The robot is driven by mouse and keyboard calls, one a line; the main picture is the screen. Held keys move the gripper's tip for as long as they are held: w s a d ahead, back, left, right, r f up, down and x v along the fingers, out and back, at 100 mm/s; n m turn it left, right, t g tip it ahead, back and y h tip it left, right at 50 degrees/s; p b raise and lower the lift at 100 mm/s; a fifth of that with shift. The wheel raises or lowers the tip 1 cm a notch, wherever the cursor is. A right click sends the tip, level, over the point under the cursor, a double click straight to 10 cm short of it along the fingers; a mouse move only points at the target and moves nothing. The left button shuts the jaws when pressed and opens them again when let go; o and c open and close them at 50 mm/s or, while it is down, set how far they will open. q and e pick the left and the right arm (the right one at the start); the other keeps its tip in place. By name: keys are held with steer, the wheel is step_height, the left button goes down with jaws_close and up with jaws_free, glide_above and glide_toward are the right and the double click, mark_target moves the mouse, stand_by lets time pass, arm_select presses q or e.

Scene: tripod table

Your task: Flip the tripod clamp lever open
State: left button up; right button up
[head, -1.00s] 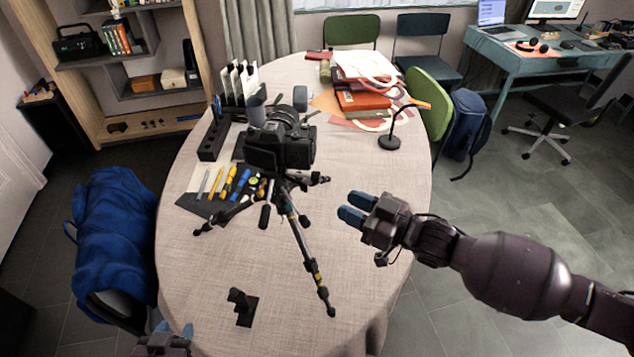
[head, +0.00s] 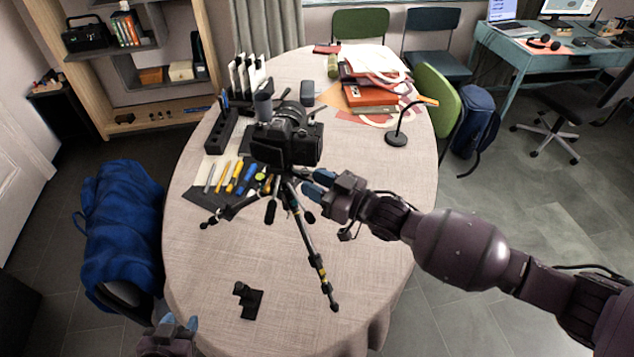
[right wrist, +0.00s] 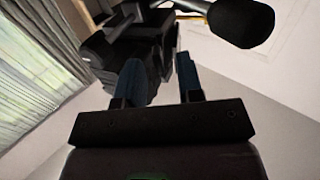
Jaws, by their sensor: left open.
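The tripod (head: 312,255) stands on the table with its legs spread and a black camera (head: 287,143) on top. Its clamp lever is too small to make out in the head view. My right gripper (head: 315,183) is at the tripod's upper part, just below and right of the camera. In the right wrist view its two blue fingers (right wrist: 160,82) are apart with nothing clearly between them. Dark tripod or camera parts (right wrist: 125,50) and a rounded black knob or handle end (right wrist: 241,22) lie beyond the fingers. My left gripper (head: 179,325) is open and empty at the table's near left edge.
A small black stand (head: 249,300) sits on the near tabletop (head: 220,270). Pens lie on a dark mat (head: 228,203) left of the tripod. A desk lamp (head: 397,138) and stacked books (head: 370,97) are behind right. The near tabletop is mostly clear.

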jaws_close()
steer(key=shift+w+d+n+g+y+b, duration=0.15)
steer(key=shift+w+n+g+y+b, duration=0.2)
steer(key=shift+n+g+y+b, duration=0.45)
steer(key=shift+w+d+n+g+y+b, duration=0.2)
steer(key=shift+w+n+g+b, duration=0.25)
steer(key=shift+g+b, duration=0.65)
steer(key=shift+s, duration=0.1)
steer(key=shift+c, duration=0.4)
jaws_free()
steer(key=shift+o, duration=0.4)
